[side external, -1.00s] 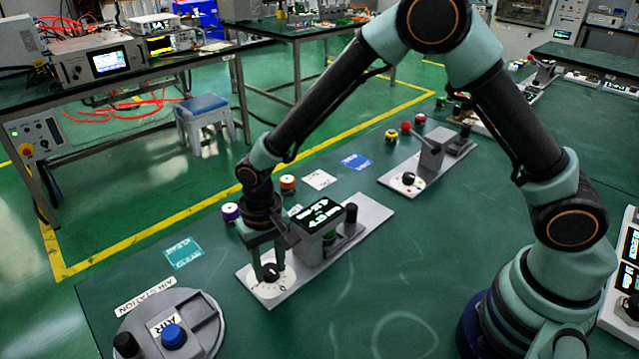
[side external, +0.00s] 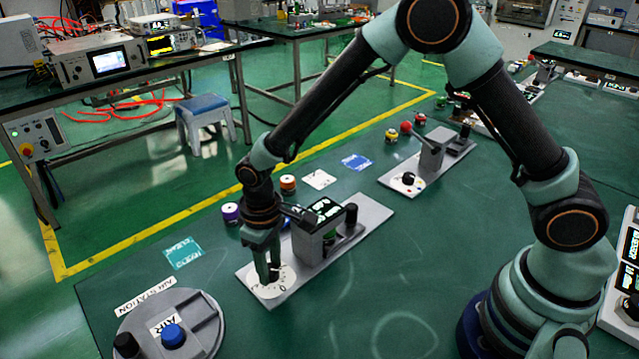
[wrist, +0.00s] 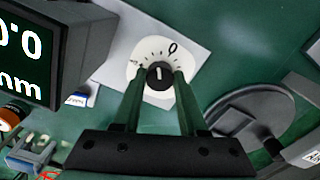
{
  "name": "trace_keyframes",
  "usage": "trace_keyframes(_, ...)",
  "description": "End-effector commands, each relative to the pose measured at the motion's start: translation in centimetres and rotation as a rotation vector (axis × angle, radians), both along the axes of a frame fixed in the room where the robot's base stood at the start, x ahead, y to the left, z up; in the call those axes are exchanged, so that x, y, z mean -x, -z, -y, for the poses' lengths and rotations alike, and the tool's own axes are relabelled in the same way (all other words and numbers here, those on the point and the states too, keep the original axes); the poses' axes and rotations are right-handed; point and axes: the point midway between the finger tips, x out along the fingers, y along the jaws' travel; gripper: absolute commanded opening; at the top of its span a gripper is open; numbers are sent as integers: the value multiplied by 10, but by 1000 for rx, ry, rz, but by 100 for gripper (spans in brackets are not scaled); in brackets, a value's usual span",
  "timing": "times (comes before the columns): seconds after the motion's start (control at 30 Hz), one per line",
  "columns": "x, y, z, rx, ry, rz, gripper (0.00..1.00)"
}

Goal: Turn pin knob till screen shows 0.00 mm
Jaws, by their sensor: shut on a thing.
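The black pin knob (wrist: 159,76) sits on a round white dial plate (wrist: 145,52). Its white pointer line points up in the wrist view, slightly left of the printed 0. My gripper (wrist: 160,82) is shut on the knob, one finger on each side. In the side view my gripper (side external: 267,272) points straight down over the dial (side external: 268,289) and mostly hides the knob. The screen (wrist: 24,48) is cut off at the left edge of the wrist view; "0.0" and "mm" show on it. The screen in the side view (side external: 325,209) is partly covered and too small to read.
A grey round air station (side external: 205,335) with a blue button stands at the front left. A second grey fixture (side external: 425,160) with a lever stands behind. Purple (side external: 230,212) and orange (side external: 288,183) caps stand beyond the dial fixture. The green tabletop right of it is clear.

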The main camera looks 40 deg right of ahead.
Motion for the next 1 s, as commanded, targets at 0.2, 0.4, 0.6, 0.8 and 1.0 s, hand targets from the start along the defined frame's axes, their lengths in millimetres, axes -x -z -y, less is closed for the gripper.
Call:
trace_keyframes(0.2, 0, -1, 0, 0, -42, -1, 0)
trace_keyframes(0.4, 0, -1, 0, 0, -47, -1, 0)
trace_keyframes(0.6, 0, -1, 0, 0, -45, -1, 45)
trace_keyframes(0.8, 0, -1, 0, 0, -45, -1, 72)
trace_keyframes(1.0, 0, -1, 0, 0, -45, 0, 72)
